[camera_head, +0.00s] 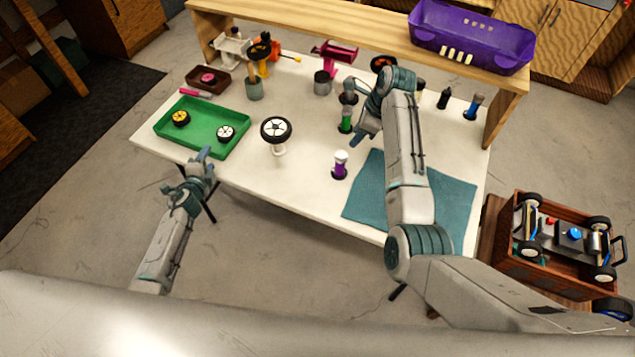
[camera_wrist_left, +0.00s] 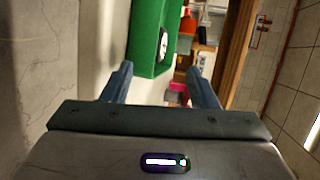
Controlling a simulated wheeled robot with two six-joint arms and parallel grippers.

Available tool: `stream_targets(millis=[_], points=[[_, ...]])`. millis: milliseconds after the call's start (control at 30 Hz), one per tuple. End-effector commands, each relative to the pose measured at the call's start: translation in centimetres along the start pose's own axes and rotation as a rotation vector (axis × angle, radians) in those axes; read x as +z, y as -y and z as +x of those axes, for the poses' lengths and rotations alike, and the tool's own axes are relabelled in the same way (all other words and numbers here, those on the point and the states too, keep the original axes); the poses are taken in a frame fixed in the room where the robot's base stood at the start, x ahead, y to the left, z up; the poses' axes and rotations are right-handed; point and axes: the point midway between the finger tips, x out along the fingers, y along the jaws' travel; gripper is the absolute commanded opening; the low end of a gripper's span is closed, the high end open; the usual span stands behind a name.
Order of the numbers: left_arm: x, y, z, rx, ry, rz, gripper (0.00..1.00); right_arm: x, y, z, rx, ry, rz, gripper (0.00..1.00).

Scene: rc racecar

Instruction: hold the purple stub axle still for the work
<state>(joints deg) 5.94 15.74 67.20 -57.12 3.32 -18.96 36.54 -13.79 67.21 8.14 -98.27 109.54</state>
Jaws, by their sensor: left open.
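The purple stub axle (camera_head: 340,165) stands upright in a dark round base on the white table, near its front edge. It has a white top and a purple lower part. My left gripper (camera_head: 205,162) is open and empty at the table's front edge, by the green tray, well to the left of the axle. In the left wrist view its two fingers (camera_wrist_left: 161,84) are apart with nothing between them, and the axle does not show there. My right gripper (camera_head: 352,115) is over the table behind the axle, close to a green piece (camera_head: 346,122); its jaw opening is unclear.
The green tray (camera_head: 234,149) holds two wheels and also shows in the left wrist view (camera_wrist_left: 146,40). A wheel on a white stand (camera_head: 276,131) is between my left gripper and the axle. A teal mat (camera_head: 450,200) lies to the right. A wooden shelf (camera_head: 340,32) spans the back.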

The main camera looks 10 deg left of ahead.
Motion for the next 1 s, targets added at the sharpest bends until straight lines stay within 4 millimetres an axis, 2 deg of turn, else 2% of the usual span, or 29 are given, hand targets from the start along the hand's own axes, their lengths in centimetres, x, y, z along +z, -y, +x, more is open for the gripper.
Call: stream_targets(millis=[33,200,400,500,600,700,800,1000], points=[[-3.0,0.2,0.0,-0.018,-0.048,0.105,0.54,0.0,0.0,0.0,0.000,0.000,0.000,0.36],[-12.2,0.2,-0.9,-0.080,-0.196,0.502,0.54,0.0,0.0,0.0,0.000,0.000,0.000,0.36],[-22.2,0.2,-2.7,-0.182,-0.350,0.962,0.54,0.0,0.0,0.0,0.000,0.000,0.000,0.36],[-26.5,0.0,-3.7,-0.235,-0.416,1.180,0.54,0.0,0.0,0.0,0.000,0.000,0.000,0.36],[-29.9,-0.1,-4.7,-0.284,-0.470,1.371,0.54,0.0,0.0,0.0,0.000,0.000,0.000,0.36],[-32.3,-0.2,-5.5,-0.323,-0.510,1.518,0.54,0.0,0.0,0.0,0.000,0.000,0.000,0.36],[-33.8,-0.3,-6.0,-0.348,-0.537,1.618,0.54,0.0,0.0,0.0,0.000,0.000,0.000,0.36],[-35.1,-0.5,-5.9,-0.367,-0.556,1.692,0.54,0.0,0.0,0.0,0.000,0.000,0.000,0.36]])
